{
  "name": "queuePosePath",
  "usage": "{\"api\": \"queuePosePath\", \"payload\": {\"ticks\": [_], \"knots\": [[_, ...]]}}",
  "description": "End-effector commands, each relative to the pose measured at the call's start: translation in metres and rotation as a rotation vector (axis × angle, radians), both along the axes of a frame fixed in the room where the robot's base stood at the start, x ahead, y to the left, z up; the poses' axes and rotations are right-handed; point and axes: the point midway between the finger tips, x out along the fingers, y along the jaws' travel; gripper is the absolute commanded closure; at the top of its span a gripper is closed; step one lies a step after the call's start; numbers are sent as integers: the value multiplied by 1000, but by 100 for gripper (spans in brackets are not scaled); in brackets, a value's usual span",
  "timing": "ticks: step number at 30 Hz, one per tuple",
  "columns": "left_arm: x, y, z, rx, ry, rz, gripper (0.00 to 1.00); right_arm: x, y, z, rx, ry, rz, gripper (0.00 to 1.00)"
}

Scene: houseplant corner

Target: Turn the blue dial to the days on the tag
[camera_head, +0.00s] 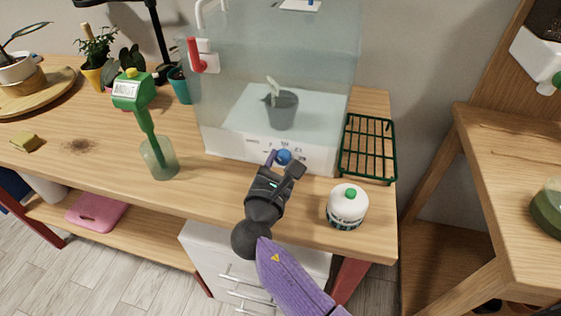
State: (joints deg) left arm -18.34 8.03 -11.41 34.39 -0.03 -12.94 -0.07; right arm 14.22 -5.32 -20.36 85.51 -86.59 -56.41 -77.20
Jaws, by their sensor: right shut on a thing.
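The blue dial (283,157) sits on the white front base of a clear glass case (270,80). My right gripper (281,165) is shut on the dial, and its fingers cover part of it. Markings show on the base beside the dial but are too small to read. A tag (299,4) shows at the top edge on the case, cut off, and its writing cannot be read. My left gripper is not in view.
A white bottle with a green cap (347,205) stands close to the right of my right gripper. A green wire rack (368,148) lies right of the case. The table front between is clear.

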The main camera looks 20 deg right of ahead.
Motion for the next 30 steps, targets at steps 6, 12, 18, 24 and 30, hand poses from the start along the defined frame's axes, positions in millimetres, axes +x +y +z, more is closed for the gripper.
{"api": "queuePosePath", "payload": {"ticks": [6, 12, 18, 24, 30], "knots": [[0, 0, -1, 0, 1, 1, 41, 0, 0, 0, 58, -39, 0, 100], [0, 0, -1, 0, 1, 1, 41, 0, 0, 0, 76, -52, 0, 100], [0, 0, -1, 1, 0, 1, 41, 0, 0, 0, 78, -53, -1, 100], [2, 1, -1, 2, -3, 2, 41, 0, 0, 0, 77, -52, 0, 44], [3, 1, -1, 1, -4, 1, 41, 0, 0, 0, 77, -52, 0, 22]]}}
